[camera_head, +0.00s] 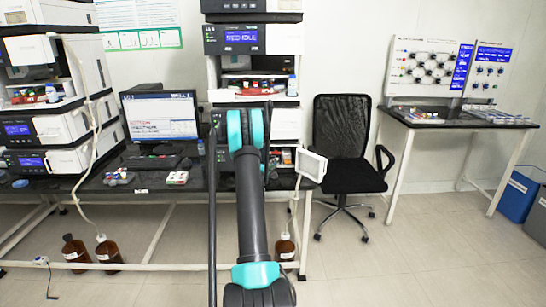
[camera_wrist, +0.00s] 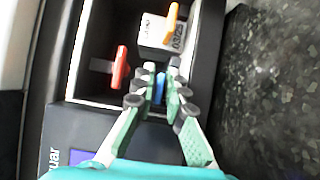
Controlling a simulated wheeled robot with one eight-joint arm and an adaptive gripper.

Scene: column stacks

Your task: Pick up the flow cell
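My gripper (camera_wrist: 162,66) reaches into a dark open bay of an instrument in the wrist view. Its two green-padded fingers stand close together, with a small blue item (camera_wrist: 160,87) between them. I cannot tell whether the fingers press on it, or whether this item is the flow cell. An orange-red piece (camera_wrist: 120,68) stands left of the fingers, and an orange piece (camera_wrist: 171,23) lies beyond them by a white labelled block (camera_wrist: 161,37). In the head view my arm hides the gripper and part of the middle instrument stack (camera_head: 234,40).
The bay's walls stand close around my fingers; the dark speckled bench (camera_wrist: 265,90) lies to their right. In the head view, a monitor (camera_head: 160,116), a left instrument stack (camera_head: 45,132) and a black chair (camera_head: 342,150) stand nearby. Brown bottles (camera_head: 107,250) stand on the floor.

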